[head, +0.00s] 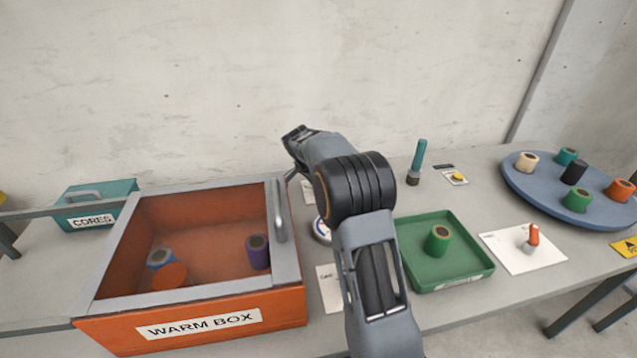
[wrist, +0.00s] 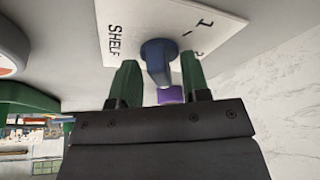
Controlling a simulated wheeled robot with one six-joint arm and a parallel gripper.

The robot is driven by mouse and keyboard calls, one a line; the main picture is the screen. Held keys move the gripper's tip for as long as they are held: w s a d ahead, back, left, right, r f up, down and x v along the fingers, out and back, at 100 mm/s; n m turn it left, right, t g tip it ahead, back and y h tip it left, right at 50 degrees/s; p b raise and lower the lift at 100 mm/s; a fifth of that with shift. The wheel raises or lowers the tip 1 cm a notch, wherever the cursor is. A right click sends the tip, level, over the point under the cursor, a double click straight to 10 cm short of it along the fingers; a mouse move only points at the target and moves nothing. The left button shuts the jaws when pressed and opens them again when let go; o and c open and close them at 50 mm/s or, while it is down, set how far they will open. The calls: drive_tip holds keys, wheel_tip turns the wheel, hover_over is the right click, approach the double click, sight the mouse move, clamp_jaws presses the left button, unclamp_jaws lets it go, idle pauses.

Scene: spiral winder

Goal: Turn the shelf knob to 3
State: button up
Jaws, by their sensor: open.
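In the wrist view a blue knob (wrist: 157,58) stands on a white plate (wrist: 120,25) printed SHELF, with a 1 and part of another number at the right. My gripper (wrist: 159,66) is open, with its green fingers on either side of the knob, one left and one right. A gap shows between the knob and each finger; I see no clear contact. Which number the knob points at cannot be told from here. In the head view my arm hides the knob and the fingers.
The orange warm box (head: 190,318) with its raised handle stands left of my arm. A green tray (head: 470,262) with a green core and a white card (head: 510,257) with an orange-tipped knob lie to the right. A blue turntable (head: 540,195) with several cores is farther right.

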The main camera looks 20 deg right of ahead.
drive_tip(key=p+v, duration=0.2)
drive_tip(key=v, duration=1.1)
drive_tip(key=shift+a+r, duration=0.15)
drive_tip(key=shift+r, duration=0.15)
drive_tip(key=shift+s+f, duration=0.1)
drive_tip(key=b+x, duration=0.2)
drive_tip(key=x, duration=1.1)
drive_tip(key=shift+f, duration=0.15)
